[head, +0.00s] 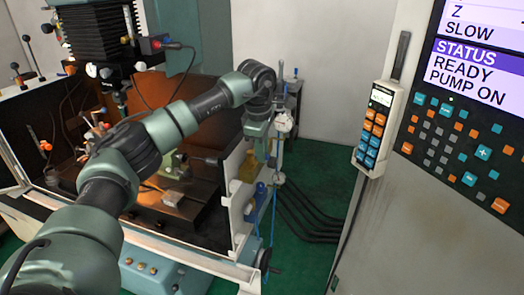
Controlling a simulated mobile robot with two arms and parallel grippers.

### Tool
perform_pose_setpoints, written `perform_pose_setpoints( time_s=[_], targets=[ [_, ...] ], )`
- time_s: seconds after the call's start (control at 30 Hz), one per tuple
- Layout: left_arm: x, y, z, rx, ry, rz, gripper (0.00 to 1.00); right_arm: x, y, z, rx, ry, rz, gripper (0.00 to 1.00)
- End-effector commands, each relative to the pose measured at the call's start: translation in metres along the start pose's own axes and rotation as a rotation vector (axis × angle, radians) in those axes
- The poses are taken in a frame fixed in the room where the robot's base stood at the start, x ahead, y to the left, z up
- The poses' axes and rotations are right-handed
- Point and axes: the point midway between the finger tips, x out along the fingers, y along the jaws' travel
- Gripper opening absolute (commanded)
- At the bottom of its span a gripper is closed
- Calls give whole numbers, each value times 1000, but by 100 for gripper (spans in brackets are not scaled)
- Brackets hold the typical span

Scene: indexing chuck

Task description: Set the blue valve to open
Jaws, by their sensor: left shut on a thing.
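My left arm reaches across the machine from the lower left and bends down at its far end. My left gripper (259,152) points down beside the pipework on the right side of the machine enclosure. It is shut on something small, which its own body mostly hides. A small blue part (261,188), perhaps the blue valve or part of it, shows below the gripper. I cannot tell whether the gripper holds that part, nor which way the valve is turned. My right gripper is out of view.
A round gauge (283,123) on an upright pipe stands just right of the gripper. The enclosure's white side panel (237,190) is close on the left. A control cabinet with a hanging pendant (375,125) stands at the right. Dark hoses (310,220) cross the green floor.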

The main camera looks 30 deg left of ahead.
Motion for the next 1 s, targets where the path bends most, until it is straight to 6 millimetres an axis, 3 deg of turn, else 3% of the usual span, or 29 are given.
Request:
perform_pose_setpoints(
  time_s=[0.07, 0.1, 0.17, 0.57, 1.0],
  targets=[
    [-2, 1, -1, -4, 0, 5, 0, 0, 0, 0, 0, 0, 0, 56],
    [-2, 1, -1, -4, 0, 5, 23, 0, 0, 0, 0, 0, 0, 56],
    [-2, 1, -1, -3, 0, 5, 39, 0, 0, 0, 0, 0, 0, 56],
    [-6, 1, 0, -1, -1, 4, 39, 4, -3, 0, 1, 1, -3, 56],
    [-71, 1, 0, -2, -1, 5, 39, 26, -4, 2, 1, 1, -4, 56]
  ],
)
